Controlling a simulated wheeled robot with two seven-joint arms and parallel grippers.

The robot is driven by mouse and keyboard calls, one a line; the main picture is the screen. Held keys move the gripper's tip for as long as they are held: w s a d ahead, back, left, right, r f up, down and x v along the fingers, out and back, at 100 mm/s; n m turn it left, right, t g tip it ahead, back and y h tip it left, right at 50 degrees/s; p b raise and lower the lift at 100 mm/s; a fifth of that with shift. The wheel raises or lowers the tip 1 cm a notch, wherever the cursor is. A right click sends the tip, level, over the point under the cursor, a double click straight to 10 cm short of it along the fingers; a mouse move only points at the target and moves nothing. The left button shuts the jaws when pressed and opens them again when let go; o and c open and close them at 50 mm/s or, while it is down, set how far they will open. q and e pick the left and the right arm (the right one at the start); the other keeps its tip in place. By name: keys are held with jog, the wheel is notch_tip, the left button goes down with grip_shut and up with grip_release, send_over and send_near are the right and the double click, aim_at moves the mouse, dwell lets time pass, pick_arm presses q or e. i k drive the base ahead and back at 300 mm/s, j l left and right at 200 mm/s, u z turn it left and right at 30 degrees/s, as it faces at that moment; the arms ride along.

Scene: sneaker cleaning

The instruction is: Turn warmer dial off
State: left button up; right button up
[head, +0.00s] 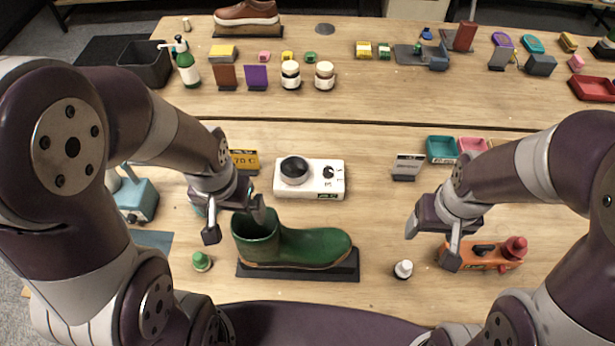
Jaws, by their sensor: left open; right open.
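The warmer (310,190) is a white box in the middle of the table. It has a round black top piece (294,170) at its left and a small black dial (328,172) at its right, with small marks beside it too small to read. My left gripper (233,226) is open and empty, left of the warmer and beside the top of the green boot. My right gripper (430,240) is open and empty, right of the warmer and near an orange tool. Neither gripper touches the warmer.
A green boot (310,248) stands on a black base (300,271) in front of the warmer. A yellow sign (245,160) stands left of it and a grey sign (407,166) right. The orange tool (483,256) lies at the right. Bare table surrounds the warmer's right side.

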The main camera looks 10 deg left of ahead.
aim_at(328, 171)
jog(key=i+l, duration=0.15)
jog(key=l, duration=0.2)
jog(key=i+l, duration=0.2)
jog(key=l, duration=0.15)
jog(key=i+l, duration=0.15)
jog(key=l, duration=0.2)
